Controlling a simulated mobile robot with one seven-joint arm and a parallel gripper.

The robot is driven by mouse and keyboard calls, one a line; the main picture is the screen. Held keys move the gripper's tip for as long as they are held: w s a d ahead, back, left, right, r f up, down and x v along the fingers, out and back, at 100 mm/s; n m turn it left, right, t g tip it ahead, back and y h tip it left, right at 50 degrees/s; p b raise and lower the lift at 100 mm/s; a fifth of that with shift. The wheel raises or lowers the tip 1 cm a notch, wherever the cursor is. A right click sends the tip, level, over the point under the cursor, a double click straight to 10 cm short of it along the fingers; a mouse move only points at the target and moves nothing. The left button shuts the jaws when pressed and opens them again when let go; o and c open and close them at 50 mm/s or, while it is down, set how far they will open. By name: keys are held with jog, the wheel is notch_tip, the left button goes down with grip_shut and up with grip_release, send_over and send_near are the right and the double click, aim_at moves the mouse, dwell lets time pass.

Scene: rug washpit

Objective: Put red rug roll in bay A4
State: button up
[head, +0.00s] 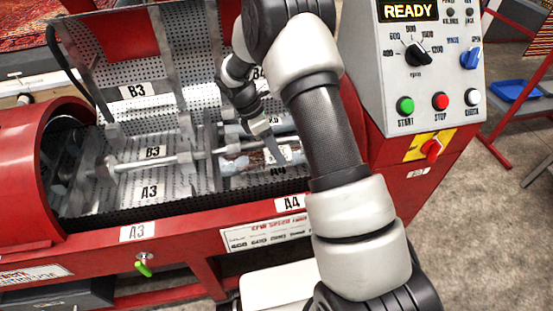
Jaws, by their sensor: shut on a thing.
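My gripper (272,150) reaches down into the open red machine, behind my forearm, with its fingers at a pale roll with reddish-brown patches (294,151). I take this to be the red rug roll; its wrapping looks whitish and shiny. My gripper is shut on it. The roll lies roughly lengthwise, at or just above bay A4 (278,170), whose inner label shows below it. My forearm hides part of the roll, and I cannot tell whether it rests on the bay floor.
A metal shaft (150,162) runs across the perforated bays beside the roll. The perforated lid (120,50) stands open behind. The control panel (425,70) reads READY at right. A green-handled key (144,268) hangs in front.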

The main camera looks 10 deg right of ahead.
notch_tip(320, 180, down, 3)
jog(key=shift+f+b, duration=0.1)
jog(key=shift+b, duration=0.2)
jog(key=o, duration=1.6)
jog(key=shift+c, duration=0.2)
